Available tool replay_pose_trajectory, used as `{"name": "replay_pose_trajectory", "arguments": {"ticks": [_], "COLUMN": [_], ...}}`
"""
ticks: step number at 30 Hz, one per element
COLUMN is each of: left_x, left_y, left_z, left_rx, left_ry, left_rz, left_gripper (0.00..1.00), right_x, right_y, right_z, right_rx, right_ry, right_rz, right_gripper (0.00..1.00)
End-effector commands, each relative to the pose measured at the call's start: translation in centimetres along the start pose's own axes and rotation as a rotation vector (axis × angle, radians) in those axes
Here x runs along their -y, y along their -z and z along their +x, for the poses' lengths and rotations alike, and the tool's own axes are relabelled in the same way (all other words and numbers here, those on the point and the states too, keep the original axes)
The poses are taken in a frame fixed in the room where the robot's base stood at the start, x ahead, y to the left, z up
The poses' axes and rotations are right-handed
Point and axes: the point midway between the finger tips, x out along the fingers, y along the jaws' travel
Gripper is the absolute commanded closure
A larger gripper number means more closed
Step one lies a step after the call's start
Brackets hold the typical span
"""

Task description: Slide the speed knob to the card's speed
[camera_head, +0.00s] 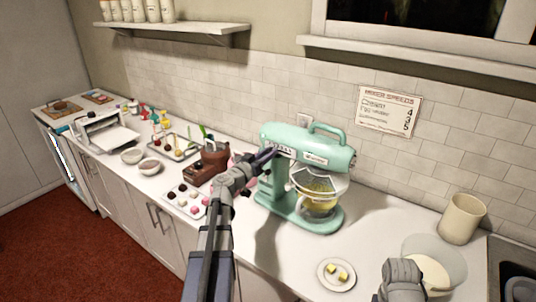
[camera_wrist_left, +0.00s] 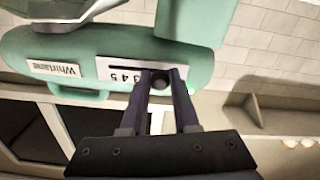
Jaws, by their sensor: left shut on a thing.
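The mint-green mixer (camera_head: 300,165) stands on the counter with a bowl of yellow mix (camera_head: 318,200) under its head. My left gripper (camera_head: 270,152) reaches the mixer's upper side. In the left wrist view, the mixer is upside down, and my left gripper (camera_wrist_left: 160,85) is shut on the dark round speed knob (camera_wrist_left: 160,81). The knob sits toward the right of the slot on the white speed plate (camera_wrist_left: 118,72). Upside-down digits show left of it; those behind the fingers are hidden. The speed card (camera_head: 388,110) hangs on the wall, its lines too small to read surely.
A plate with yellow cubes (camera_head: 336,285) is in front of the mixer. A glass bowl (camera_head: 455,262) and a cream canister (camera_head: 461,218) stand at right. Trays of sweets (camera_head: 172,207) and a brown device (camera_head: 205,175) stand at left. Part of my right arm shows at bottom right.

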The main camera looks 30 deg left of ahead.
Motion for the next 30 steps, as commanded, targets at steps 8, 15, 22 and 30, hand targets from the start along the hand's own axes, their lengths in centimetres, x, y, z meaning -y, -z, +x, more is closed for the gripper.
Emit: {"name": "replay_pose_trajectory", "arguments": {"ticks": [8,15,22,30], "left_x": [0.0,0.0,-1.5,-2.9], "left_y": [0.0,0.0,-0.3,-0.6], "left_z": [0.0,0.0,-0.1,0.0], "left_rx": [0.000,0.000,0.000,0.000], "left_ry": [0.000,0.000,-0.002,0.000], "left_rz": [0.000,0.000,0.000,0.000], "left_gripper": [1.00,1.00,1.00,1.00], "right_x": [0.0,0.0,0.0,0.0], "right_y": [0.0,0.0,0.0,0.0], "right_z": [0.0,0.0,0.0,0.0], "right_rx": [0.000,0.000,0.000,0.000], "right_ry": [0.000,0.000,0.000,0.000], "right_rz": [0.000,0.000,0.000,0.000], "right_gripper": [1.00,1.00,1.00,1.00]}}
